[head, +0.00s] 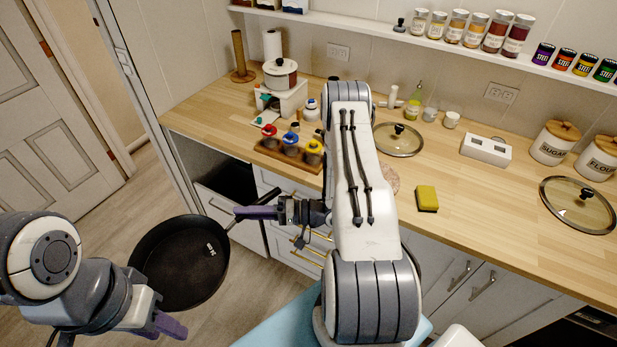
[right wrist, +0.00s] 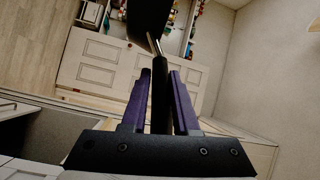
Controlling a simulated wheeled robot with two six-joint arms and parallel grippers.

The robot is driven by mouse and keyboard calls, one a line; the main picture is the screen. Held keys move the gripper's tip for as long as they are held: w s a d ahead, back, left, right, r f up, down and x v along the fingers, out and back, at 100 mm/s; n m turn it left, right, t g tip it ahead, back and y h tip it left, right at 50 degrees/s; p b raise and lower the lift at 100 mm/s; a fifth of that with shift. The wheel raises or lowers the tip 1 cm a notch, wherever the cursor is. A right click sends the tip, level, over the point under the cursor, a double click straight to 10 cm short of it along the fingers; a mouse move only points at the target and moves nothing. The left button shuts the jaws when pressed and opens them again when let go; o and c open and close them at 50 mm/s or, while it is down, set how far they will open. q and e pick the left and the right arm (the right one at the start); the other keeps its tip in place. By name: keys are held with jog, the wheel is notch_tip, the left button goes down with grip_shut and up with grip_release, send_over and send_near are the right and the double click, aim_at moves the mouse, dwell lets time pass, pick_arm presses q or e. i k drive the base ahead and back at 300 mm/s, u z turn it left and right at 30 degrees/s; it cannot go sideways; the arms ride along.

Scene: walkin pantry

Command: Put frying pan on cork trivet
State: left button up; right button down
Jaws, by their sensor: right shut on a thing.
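The black frying pan (head: 180,262) hangs in the air over the floor, left of the counter, its inside showing in the head view. My right gripper (head: 243,212) is shut on its handle. In the right wrist view the dark handle runs between the two purple fingers (right wrist: 161,78), and part of the dark pan (right wrist: 150,18) shows beyond. A round brownish piece that looks like the cork trivet (head: 392,180) lies on the counter, mostly hidden behind my right arm. My left gripper (head: 172,326) is low at the left, below the pan and apart from its handle; its opening is unclear.
On the wooden counter (head: 470,205) are a yellow sponge (head: 427,198), glass lids (head: 398,139) and (head: 577,204), a white box (head: 486,151), canisters (head: 555,142) and a rack with coloured-lid jars (head: 290,150). An open drawer (head: 228,215) juts out near the pan.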

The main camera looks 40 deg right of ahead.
aim_at(397, 186)
jog(key=u, duration=1.2)
jog(key=k, duration=0.85)
jog(key=z, duration=1.2)
